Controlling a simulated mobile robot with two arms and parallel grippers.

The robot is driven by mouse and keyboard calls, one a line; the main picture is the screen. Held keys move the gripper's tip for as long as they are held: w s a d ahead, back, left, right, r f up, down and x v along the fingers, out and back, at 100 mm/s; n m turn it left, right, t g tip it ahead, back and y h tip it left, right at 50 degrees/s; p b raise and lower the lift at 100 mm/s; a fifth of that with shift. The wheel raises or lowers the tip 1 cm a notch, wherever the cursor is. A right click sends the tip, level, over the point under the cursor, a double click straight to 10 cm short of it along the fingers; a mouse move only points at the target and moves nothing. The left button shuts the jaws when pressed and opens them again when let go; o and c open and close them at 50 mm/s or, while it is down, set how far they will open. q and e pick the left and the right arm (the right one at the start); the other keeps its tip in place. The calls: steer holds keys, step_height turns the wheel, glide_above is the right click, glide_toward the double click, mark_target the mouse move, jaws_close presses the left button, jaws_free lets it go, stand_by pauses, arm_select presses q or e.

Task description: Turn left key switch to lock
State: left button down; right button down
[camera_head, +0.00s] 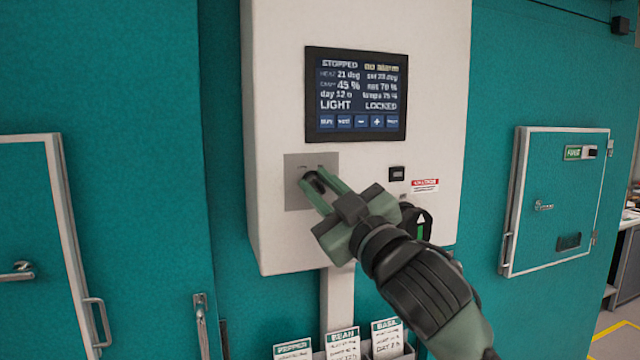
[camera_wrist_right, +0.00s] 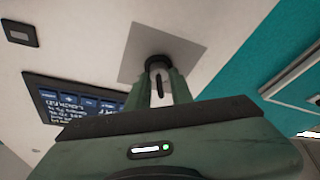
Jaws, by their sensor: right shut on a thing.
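The left key switch (camera_head: 312,184) sits on a grey square plate (camera_head: 296,199) at the lower left of the white control box. My right gripper (camera_head: 320,183) is at the switch, its two green fingers shut around the dark key. In the right wrist view the key (camera_wrist_right: 158,64) shows between the fingertips, in front of the grey plate (camera_wrist_right: 140,52). The fingers hide much of the key, so its exact angle is hard to tell. The display (camera_head: 356,95) reads "STOPPED", "LIGHT" and "LOCKED". My left gripper is not in view.
A small black module (camera_head: 396,173) and a red-and-white label (camera_head: 425,186) are right of the switch. Seed packets (camera_head: 343,344) stand in a holder below the box. A teal hatch (camera_head: 556,200) is at the right, a teal door (camera_head: 30,240) at the left.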

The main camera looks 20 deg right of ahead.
stand_by(0.3)
steer(key=c, duration=1.6)
jaws_free()
steer(key=shift+s+f, duration=0.2)
steer(key=shift+s, duration=0.1)
steer(key=b+v, duration=0.3)
steer(key=v, duration=0.4)
steer(key=shift+s+d, duration=0.1)
steer(key=shift+s, duration=0.05)
